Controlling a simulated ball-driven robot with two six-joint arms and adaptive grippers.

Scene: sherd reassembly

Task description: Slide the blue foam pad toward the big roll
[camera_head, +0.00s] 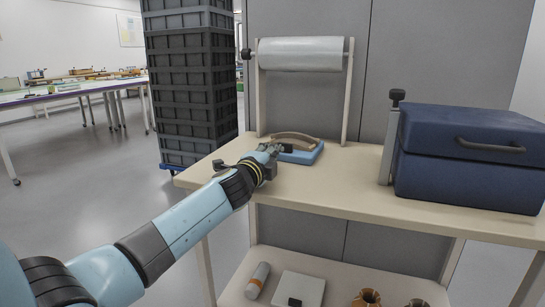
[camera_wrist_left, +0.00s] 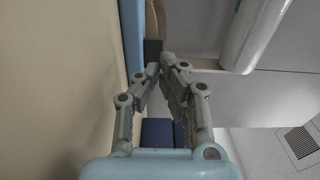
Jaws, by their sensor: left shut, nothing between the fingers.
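The blue foam pad (camera_head: 309,156) lies on the bench top below the big roll (camera_head: 300,54). A tan curved sherd (camera_head: 294,139) and a small dark block (camera_head: 286,148) rest on it. My left gripper (camera_head: 270,150) is at the pad's left end, shut and empty. In the left wrist view its fingertips (camera_wrist_left: 165,68) meet close to the dark block (camera_wrist_left: 152,48) and the pad's blue edge (camera_wrist_left: 133,40). I cannot tell whether they touch the pad. The pale roll also shows there (camera_wrist_left: 258,35). My right gripper is not in view.
A navy case (camera_head: 470,160) stands on the right of the bench (camera_head: 345,190), beside a grey upright post. Bare bench top lies between pad and case. Stacked dark crates (camera_head: 192,80) stand behind on the left. The lower shelf holds several small items.

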